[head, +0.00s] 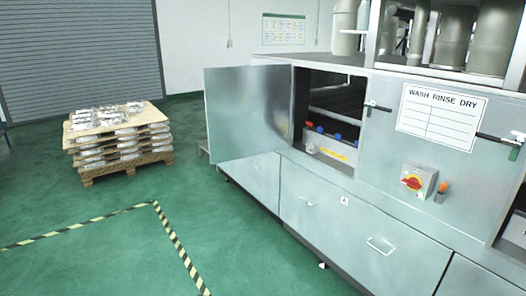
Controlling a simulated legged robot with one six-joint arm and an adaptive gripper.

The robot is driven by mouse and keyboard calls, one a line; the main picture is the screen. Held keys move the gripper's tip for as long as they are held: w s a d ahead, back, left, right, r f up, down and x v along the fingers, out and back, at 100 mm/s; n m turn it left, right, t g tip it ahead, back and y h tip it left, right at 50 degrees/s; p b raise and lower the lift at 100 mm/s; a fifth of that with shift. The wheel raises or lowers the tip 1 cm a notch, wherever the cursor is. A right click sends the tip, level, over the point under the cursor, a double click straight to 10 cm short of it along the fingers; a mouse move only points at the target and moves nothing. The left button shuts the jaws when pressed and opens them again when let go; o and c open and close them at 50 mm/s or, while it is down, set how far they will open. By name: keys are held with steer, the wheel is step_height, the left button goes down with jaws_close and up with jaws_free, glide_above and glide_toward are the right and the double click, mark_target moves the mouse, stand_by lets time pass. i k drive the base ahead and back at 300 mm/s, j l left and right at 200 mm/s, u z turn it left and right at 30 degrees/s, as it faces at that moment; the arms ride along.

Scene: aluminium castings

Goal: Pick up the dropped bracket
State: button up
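I cannot make out a dropped bracket for certain in the head view. A small pale thing (322,265) shows at the floor by the bottom edge of the washing machine; it is too small to tell whether it is a loose part or a machine foot. Silvery castings (108,117) lie in stacked layers on a wooden pallet (128,168) at the left. My gripper is not in view.
The steel washing machine (330,205) fills the right side. Its door (245,112) stands open, jutting left beside a dark opening. A red and yellow switch (412,182) is on its front. Striped tape (172,238) marks the green floor, which is mostly clear.

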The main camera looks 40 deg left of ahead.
mark_target(310, 148)
steer(key=u, duration=1.05)
steer(key=i+j+z, duration=0.25)
steer(key=i+j, duration=0.9)
steer(key=i, duration=0.6)
steer(key=i+j+z, duration=0.25)
steer(key=i+j, duration=1.3)
steer(key=i+l, duration=0.05)
steer(key=i, duration=0.05)
